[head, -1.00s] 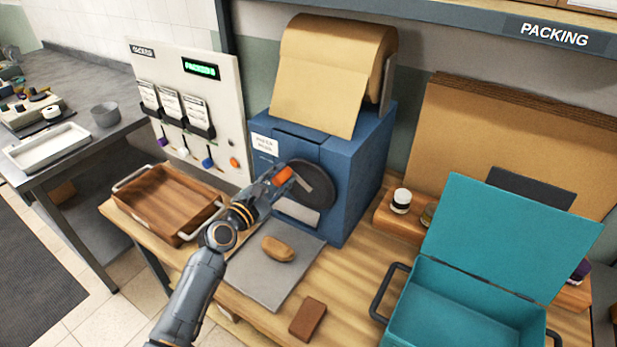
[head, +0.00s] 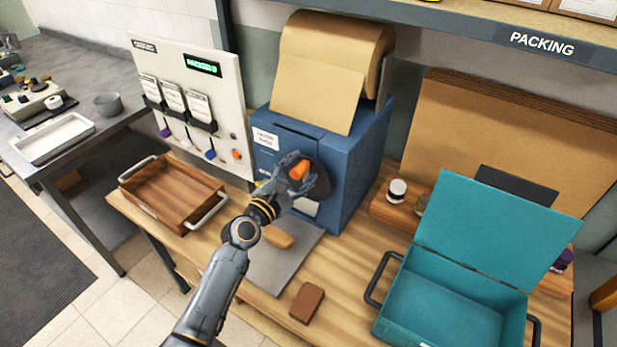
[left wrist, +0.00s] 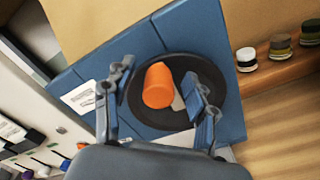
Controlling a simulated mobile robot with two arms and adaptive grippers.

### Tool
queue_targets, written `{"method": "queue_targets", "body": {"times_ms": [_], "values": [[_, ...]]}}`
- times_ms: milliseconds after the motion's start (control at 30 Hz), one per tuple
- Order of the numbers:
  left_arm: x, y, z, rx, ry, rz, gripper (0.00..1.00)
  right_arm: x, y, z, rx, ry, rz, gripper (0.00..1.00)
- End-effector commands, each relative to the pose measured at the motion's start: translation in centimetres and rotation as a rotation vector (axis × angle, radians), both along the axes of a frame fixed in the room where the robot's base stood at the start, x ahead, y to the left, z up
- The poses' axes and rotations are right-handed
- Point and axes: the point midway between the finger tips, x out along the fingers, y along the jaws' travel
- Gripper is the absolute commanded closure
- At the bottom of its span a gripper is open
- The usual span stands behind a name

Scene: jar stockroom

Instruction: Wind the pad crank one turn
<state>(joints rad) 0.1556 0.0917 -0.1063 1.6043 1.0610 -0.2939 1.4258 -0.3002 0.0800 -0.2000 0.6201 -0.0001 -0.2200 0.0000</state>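The blue pad machine (head: 352,190) stands on the wooden bench with a brown paper roll (head: 325,62) on top. Its crank is a dark round disc (head: 322,187) with an orange knob (head: 299,170) on the front face. My left gripper (head: 304,168) is at the crank, fingers spread on either side of the knob. In the left wrist view, the knob (left wrist: 158,85) stands between the open fingers (left wrist: 158,74), with gaps on both sides, and the disc (left wrist: 222,88) is behind. My right gripper is in neither view.
A grey plate (head: 265,278) with a brown pad (head: 279,238) lies below my left arm. A wooden tray (head: 165,190) is left. A brown block (head: 307,303) and an open teal box (head: 450,300) are right.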

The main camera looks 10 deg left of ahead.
Motion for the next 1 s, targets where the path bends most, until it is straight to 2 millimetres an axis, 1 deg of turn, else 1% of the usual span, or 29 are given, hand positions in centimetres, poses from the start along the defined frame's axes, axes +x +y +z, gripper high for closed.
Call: {"method": "queue_targets", "body": {"times_ms": [167, 267, 533, 1000], "values": [[0.0, 0.1, -0.1, 0.001, 0.003, 0.000, 0.43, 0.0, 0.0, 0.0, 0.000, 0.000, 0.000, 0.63], [-0.4, 0.2, -0.2, 0.003, 0.004, 0.001, 0.43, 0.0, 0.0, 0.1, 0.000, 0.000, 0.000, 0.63], [-2.9, 1.1, -0.2, 0.003, 0.004, 0.001, 0.43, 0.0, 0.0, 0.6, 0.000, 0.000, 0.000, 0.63], [-7.3, 2.8, -0.3, 0.003, 0.005, 0.001, 0.43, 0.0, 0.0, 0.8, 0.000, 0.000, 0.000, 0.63]]}}
